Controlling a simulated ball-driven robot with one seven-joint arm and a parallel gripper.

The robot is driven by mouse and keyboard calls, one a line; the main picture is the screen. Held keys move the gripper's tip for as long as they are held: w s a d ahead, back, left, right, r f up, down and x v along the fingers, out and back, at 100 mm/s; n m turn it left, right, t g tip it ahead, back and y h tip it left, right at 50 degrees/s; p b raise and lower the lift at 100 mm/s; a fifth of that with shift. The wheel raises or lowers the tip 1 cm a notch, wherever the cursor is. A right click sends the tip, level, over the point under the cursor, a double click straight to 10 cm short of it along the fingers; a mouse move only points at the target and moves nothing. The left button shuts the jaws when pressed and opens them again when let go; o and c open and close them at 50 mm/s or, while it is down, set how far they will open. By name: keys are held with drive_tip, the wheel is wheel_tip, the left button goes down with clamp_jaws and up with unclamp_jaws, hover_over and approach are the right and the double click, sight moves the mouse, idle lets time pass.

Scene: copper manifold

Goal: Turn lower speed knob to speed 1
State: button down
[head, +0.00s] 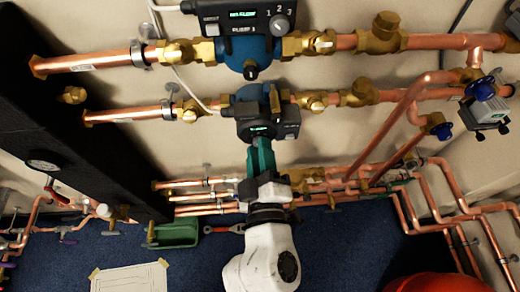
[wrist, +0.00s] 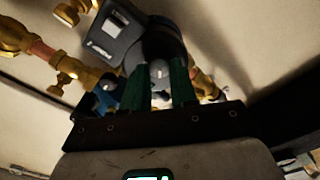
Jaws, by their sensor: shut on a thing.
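The lower pump (head: 246,110) is blue and sits on the lower copper line in the head view. Its dark control box (head: 284,129) has a small green lit display. My gripper (head: 261,143) reaches up to this box from below and covers part of its front. In the wrist view, the two green fingers (wrist: 162,82) stand slightly apart at a small, pale, round part. I take this to be the lower speed knob (wrist: 158,70), and the gripper is shut on it. The knob is hidden in the head view. Its setting cannot be read.
The upper pump (head: 257,52) has its own box with a knob (head: 279,25) marked 1, 2, 3. Brass fittings and copper pipes run on both sides. A black column (head: 85,150) stands left. A green tray (head: 172,235) and a red object (head: 437,284) are lower down.

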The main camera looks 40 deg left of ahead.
drive_tip(key=shift+n, duration=0.5)
drive_tip(key=c, duration=0.9)
unclamp_jaws()
drive_tip(key=shift+b+v, duration=0.9)
drive_tip(key=shift+v, duration=4.5)
